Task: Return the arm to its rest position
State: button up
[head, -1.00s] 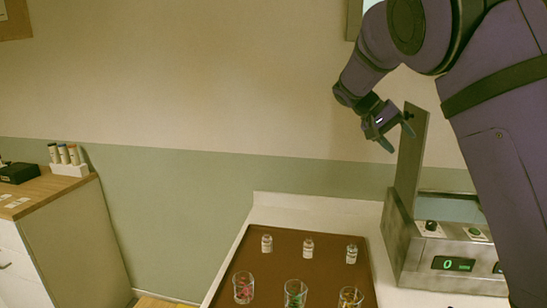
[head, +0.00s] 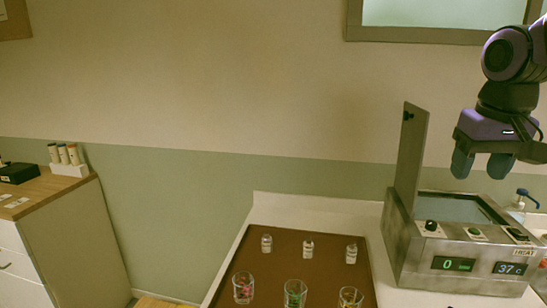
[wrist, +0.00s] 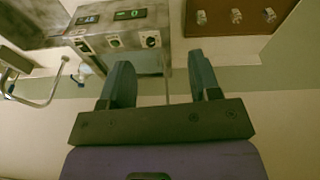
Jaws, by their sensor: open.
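My gripper (head: 481,165) is at the right in the head view, fingers pointing down, above and to the right of a metal heating unit (head: 420,262). It is open and empty; in the wrist view its two blue-grey fingers (wrist: 163,82) are apart with nothing between them. Part of my arm is cut off by the right edge of the head view.
The metal unit's raised lid (head: 411,150) stands near my gripper. A brown tray (head: 275,270) holds three small bottles (head: 308,249) and three glasses (head: 295,293). A pump bottle (head: 521,202) stands behind the unit. The wall space left of the lid is free.

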jog(key=s+a+f+t, duration=0.1)
jog(key=s+a, duration=0.1)
jog(key=s, duration=0.4)
jog(key=s+a+f+n+t, duration=0.1)
jog(key=s+a+t, duration=0.1)
jog(key=s, duration=0.4)
jog(key=shift+f+y, duration=0.25)
jog(key=shift+y, duration=0.05)
jog(key=shift+s, duration=0.1)
dwell(0.4)
